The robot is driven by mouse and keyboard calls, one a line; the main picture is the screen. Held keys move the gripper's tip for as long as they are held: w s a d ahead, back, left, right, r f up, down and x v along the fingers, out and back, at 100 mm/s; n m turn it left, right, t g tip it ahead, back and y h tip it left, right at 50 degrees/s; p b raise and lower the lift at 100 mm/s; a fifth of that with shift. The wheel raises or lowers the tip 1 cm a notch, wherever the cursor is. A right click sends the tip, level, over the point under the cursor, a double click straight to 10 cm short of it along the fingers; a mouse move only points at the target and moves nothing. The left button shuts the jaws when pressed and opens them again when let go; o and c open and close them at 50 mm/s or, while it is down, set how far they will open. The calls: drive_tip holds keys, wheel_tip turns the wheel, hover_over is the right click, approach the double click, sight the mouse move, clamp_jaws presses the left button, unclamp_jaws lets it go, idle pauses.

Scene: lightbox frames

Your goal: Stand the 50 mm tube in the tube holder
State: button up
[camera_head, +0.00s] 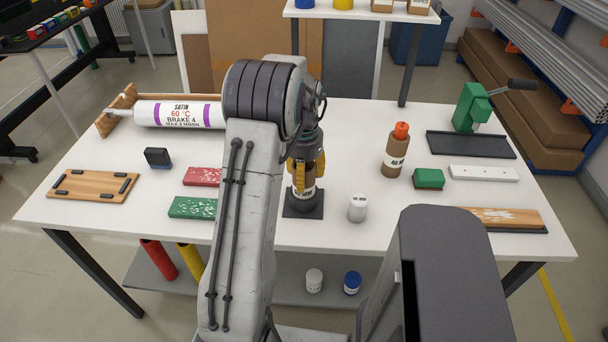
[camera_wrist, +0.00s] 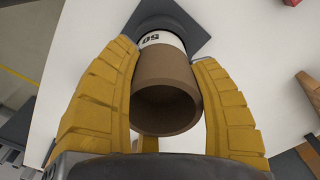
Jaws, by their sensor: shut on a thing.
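The brown cardboard tube (camera_wrist: 162,72) has a white band reading 50; its open end faces the wrist camera. In the head view its label (camera_head: 303,193) shows below my fingers. My gripper (camera_head: 306,172) is shut on the tube, with its yellow fingers on either side of it. The tube holder (camera_head: 291,211) is a dark square plate with a round collar. It also shows in the wrist view (camera_wrist: 198,24), at the tube's far end. The tube's lower end is at the collar and looks roughly upright; I cannot tell how deep it sits.
Red (camera_head: 202,177) and green (camera_head: 192,207) blocks lie left. The table front is partly hidden by my arm.

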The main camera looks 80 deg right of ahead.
drive_tip(key=shift+f, duration=0.15)
drive_tip(key=o, duration=1.2)
drive_tip(key=shift+o, duration=0.2)
wheel_tip(320, 180, up, 12)
drive_tip(key=shift+r, duration=0.2)
